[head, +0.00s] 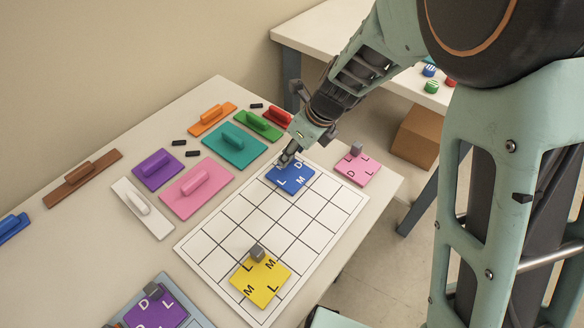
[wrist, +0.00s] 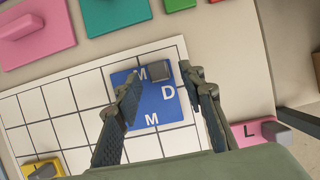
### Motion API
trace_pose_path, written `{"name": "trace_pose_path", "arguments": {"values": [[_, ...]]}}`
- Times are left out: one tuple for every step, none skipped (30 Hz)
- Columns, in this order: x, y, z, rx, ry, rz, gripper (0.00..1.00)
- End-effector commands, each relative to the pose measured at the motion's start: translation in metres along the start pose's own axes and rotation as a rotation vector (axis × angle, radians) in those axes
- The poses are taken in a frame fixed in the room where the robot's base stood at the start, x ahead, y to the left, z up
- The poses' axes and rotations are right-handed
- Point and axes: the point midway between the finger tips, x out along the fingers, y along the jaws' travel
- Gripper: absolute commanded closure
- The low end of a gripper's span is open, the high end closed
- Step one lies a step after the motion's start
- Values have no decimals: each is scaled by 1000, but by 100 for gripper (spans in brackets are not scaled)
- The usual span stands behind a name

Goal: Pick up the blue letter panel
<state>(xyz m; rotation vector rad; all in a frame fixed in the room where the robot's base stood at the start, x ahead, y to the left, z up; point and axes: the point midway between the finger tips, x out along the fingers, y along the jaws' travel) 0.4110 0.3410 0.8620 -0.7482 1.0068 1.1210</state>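The blue letter panel (head: 291,180) lies flat on the far end of the white grid board (head: 188,248), with white letters on it. It also shows in the wrist view (wrist: 150,103), with a grey knob (wrist: 160,72) near its upper edge. My gripper (head: 288,158) is over the panel's far side and hides its knob in the head view. In the wrist view my gripper (wrist: 165,80) is open, one finger on either side of the knob, with gaps showing. I cannot tell how high the fingertips are.
A yellow letter panel (head: 270,288) lies on the board's near end. A pink letter panel (head: 347,174) lies right of the board. Coloured handled plates, such as the pink plate (head: 180,204) and teal plate (head: 248,152), lie to the left. A purple panel (head: 140,318) is in a tray in front.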

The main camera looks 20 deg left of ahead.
Motion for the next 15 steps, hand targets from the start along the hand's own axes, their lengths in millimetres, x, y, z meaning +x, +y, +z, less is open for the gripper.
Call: {"name": "trace_pose_path", "arguments": {"values": [[9,0,-1,0,1,0,63],[12,0,-1,-1,1,0,63],[13,0,0,-1,0,0,63],[14,-1,0,-1,-1,0,63],[14,-1,0,-1,-1,-1,63],[13,-1,0,-1,-1,-1,63],[13,-1,0,-1,-1,-1,63],[13,-1,0,-1,-1,-1,63],[13,-1,0,-1,-1,-1,63],[13,-1,0,-1,-1,-1,66],[13,-1,0,-1,-1,-1,70],[13,-1,0,-1,-1,-1,74],[13,-1,0,-1,-1,-1,77],[13,-1,0,-1,-1,-1,81],[13,-1,0,-1,-1,-1,85]]}}
